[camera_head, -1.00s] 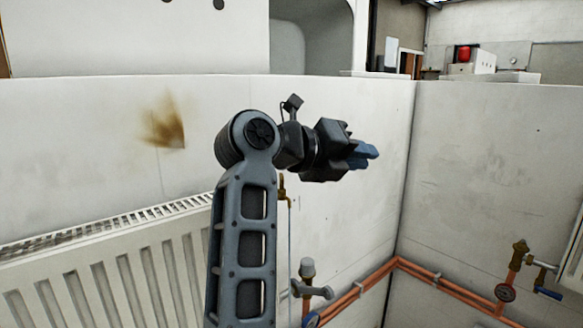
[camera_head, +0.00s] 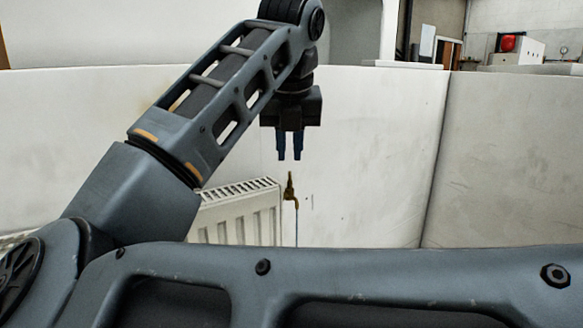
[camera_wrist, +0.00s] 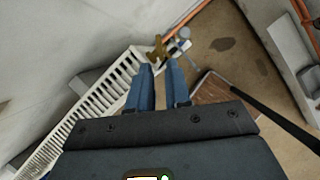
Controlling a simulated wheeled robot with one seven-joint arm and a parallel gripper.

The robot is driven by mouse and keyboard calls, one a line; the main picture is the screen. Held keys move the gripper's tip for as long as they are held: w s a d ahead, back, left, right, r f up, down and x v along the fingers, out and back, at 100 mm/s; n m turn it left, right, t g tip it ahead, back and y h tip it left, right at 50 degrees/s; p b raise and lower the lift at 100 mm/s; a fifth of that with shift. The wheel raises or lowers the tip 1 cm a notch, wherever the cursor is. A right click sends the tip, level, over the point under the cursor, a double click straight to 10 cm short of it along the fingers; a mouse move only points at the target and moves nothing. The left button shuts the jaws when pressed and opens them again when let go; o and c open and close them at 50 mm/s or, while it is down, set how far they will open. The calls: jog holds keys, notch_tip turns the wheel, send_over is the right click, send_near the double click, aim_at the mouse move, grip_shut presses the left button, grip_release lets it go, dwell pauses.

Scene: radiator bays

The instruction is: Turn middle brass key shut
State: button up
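A small brass key (camera_head: 290,187) stands upright on a brass tap fitting near the right end of the radiator in the head view. It also shows in the wrist view (camera_wrist: 157,48), just beyond the fingertips. I cannot tell from its small size how its handle is turned. My gripper (camera_head: 290,157) points straight down above the key, with its blue fingertips apart from it. In the wrist view my gripper (camera_wrist: 159,66) has a clear gap between its two fingers, with nothing held.
A white radiator (camera_head: 245,213) stands left of the key against a pale wall (camera_head: 370,160). Copper pipes (camera_wrist: 187,17) run low past it in the wrist view. A dark rod (camera_wrist: 255,113) lies across the right side there. My arm links hide much of the lower head view.

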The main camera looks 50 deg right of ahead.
aim_at(290, 174)
jog(key=x, duration=0.5)
jog(key=shift+d+f+p, duration=0.15)
jog(key=shift+f+p, duration=0.2)
jog(key=shift+c, duration=0.2)
grip_shut()
